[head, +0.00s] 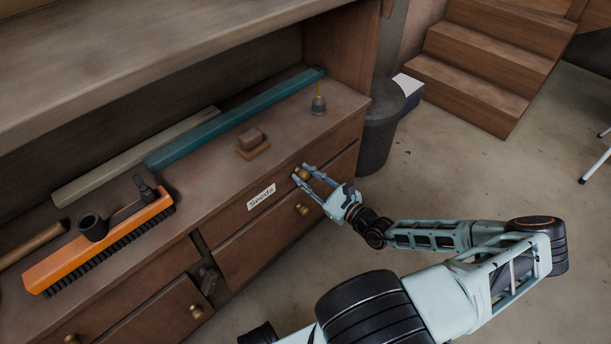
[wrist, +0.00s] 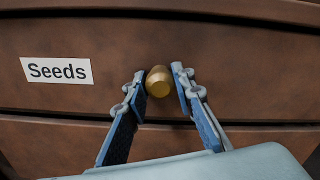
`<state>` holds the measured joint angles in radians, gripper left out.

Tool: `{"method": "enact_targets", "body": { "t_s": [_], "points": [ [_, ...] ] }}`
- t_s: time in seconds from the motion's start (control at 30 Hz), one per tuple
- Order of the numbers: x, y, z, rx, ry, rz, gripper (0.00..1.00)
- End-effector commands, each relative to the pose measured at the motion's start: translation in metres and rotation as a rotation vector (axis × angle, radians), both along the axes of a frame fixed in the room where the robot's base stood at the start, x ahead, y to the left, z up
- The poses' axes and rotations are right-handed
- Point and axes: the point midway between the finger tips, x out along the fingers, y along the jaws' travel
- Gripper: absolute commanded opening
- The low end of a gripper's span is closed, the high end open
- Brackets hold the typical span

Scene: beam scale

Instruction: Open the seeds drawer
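The seeds drawer (head: 235,220) is the upper drawer at the right end of the wooden cabinet, marked by a white "Seeds" label (head: 261,197). It looks closed. Its round brass knob (wrist: 159,82) shows in the wrist view, right of the label (wrist: 57,71). My gripper (head: 301,174) is at this knob, with one finger on either side of it. In the wrist view my gripper (wrist: 160,84) is open. The left finger is very close to the knob, and a gap shows between the knob and the right finger.
A lower drawer with its own brass knob (head: 302,209) is just below. On the cabinet top are an orange brush (head: 100,240), a teal bar (head: 235,120), a small block (head: 251,139) and a bell (head: 318,104). A dark bin (head: 378,135) stands beyond the cabinet's right end.

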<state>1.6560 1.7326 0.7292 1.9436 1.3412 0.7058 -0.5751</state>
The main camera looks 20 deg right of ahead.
Motion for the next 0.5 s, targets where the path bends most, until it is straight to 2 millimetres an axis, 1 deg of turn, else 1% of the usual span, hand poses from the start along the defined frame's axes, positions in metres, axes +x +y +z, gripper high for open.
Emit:
{"method": "enact_targets", "body": {
  "t_s": [0.03, 0.13, 0.17, 0.4, 0.5],
  "points": [
    [-0.0002, 0.0002, -0.0002, 0.0, 0.0, 0.001, 0.12],
    [-0.0003, 0.0003, -0.0002, 0.0, 0.0, 0.001, 0.01],
    [-0.0003, 0.0003, -0.0002, 0.0, 0.0, 0.001, 0.0],
    [-0.0007, 0.0003, -0.0003, 0.0, 0.001, 0.001, 0.0],
    [-0.0045, -0.0014, 0.0003, -0.001, 0.002, 0.0, 0.0]
  ]
}}
